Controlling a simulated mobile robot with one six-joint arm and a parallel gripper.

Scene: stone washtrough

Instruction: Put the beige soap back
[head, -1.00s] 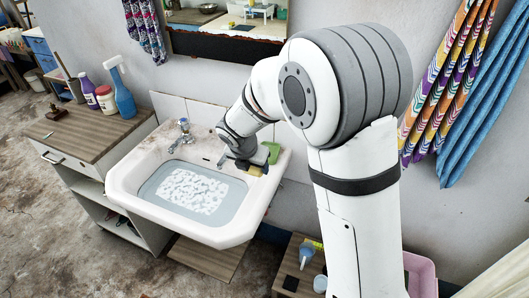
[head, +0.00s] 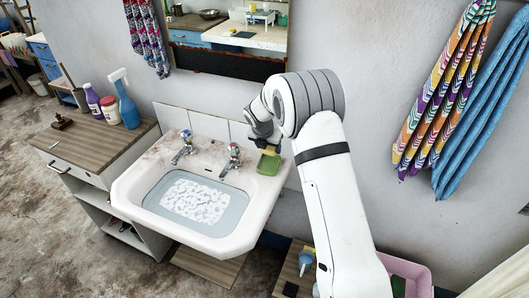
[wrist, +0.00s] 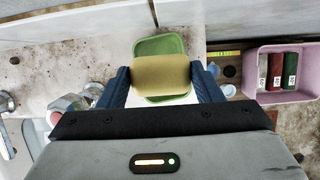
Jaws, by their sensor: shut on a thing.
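The beige soap (wrist: 161,76) is a yellowish-tan block held between the two blue fingers of my gripper (wrist: 162,88) in the wrist view. A green soap dish (wrist: 158,44) shows behind and below the soap there, partly hidden by it. In the head view the green dish (head: 268,165) sits on the right back corner of the washbasin's ledge. My gripper (head: 268,146) is just above and behind it, partly hidden by my arm. Whether the soap touches the dish cannot be told.
The white washbasin (head: 228,240) holds sudsy water. Two taps (head: 183,147) stand on its back ledge. A wooden-topped cabinet (head: 92,146) with bottles stands to the left. A pink crate (wrist: 250,82) with several coloured items lies low on the right. The wall is close behind.

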